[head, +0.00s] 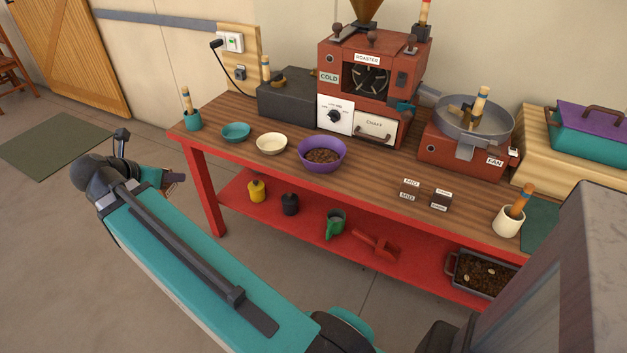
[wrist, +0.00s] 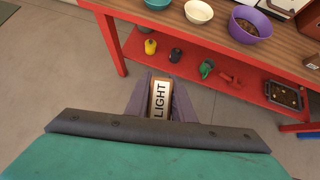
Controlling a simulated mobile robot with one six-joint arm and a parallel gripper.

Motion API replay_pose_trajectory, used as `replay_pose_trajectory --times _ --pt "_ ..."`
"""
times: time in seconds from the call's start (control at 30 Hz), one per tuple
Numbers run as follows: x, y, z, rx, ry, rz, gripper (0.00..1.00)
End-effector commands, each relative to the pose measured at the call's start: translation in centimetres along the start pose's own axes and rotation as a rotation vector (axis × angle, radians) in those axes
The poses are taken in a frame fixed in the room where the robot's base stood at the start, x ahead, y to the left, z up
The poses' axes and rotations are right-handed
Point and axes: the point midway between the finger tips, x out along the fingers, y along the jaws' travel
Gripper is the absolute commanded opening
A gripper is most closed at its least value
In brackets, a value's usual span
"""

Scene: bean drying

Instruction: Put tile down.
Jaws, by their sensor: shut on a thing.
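My gripper (head: 174,179) is out past the left end of the workbench, apart from it. In the wrist view my gripper (wrist: 160,84) is shut on a pale tile with a brown edge, the LIGHT tile (wrist: 160,101). Its lettering runs along its length, and bare floor lies behind it. In the head view the tile is too small to read. Two small dark tile blocks with white labels, a left one (head: 409,190) and a right one (head: 440,200), stand on the bench top at the front right; their lettering is too small to read surely.
The wooden bench top (head: 365,178) holds a teal bowl (head: 235,132), a cream bowl (head: 271,145), a purple bean bowl (head: 322,169), the roaster (head: 333,52) and the fan cooler (head: 455,155). A cream pot (head: 507,222) stands front right. The red lower shelf (head: 300,226) holds several items.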

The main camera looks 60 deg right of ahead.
Motion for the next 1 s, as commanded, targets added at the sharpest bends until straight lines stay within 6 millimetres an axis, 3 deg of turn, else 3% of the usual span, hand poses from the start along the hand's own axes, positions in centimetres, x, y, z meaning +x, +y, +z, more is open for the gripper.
replay_pose_trajectory --times 0.03,0.4,1.0 --pt "1.5 -1.2 0.3 0.022 -0.001 -0.022 0.00" --pt "8.1 -9.6 4.1 0.157 -0.003 -0.172 0.00" --pt "15.8 -25.6 7.4 0.379 0.000 -0.413 0.00"
